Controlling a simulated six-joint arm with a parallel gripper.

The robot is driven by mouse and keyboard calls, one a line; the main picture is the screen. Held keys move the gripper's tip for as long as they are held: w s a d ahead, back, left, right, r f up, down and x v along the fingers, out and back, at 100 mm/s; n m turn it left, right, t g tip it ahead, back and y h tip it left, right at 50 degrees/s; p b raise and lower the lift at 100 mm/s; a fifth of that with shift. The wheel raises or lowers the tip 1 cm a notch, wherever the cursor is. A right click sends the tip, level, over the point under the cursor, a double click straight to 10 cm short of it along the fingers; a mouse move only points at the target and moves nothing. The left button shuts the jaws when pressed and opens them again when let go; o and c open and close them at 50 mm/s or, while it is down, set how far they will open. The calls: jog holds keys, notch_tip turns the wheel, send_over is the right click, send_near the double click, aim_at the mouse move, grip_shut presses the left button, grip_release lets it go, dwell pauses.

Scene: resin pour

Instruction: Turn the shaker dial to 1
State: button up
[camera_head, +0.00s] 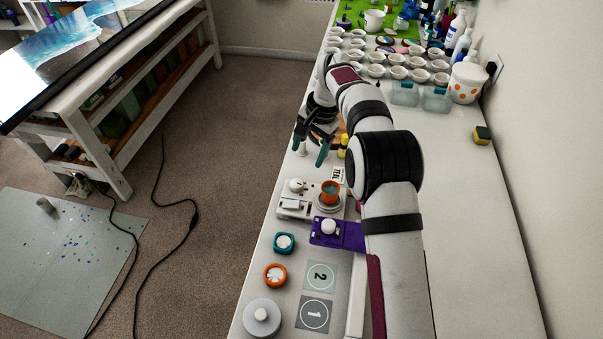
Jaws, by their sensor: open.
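I cannot tell which knob is the shaker dial, and no dial setting is readable. The gripper is beyond both knobs and apart from them.
Grey squares marked 2 (320,277) and 1 (314,314) lie at the front, beside teal (284,243), orange (275,275) and grey (262,318) round items. Several white cups and bottles crowd the far end. The table right of my arm is mostly clear.

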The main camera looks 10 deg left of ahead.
jog(key=s+r+n+t, duration=0.4)
jog(key=s+n, duration=0.3)
jog(key=n, duration=0.3)
send_near(297, 184)
jog(key=x, duration=0.8)
jog(key=shift+w+a+f, duration=0.15)
jog(key=shift+w+f, duration=0.05)
jog(key=shift+f, duration=0.1)
grip_shut()
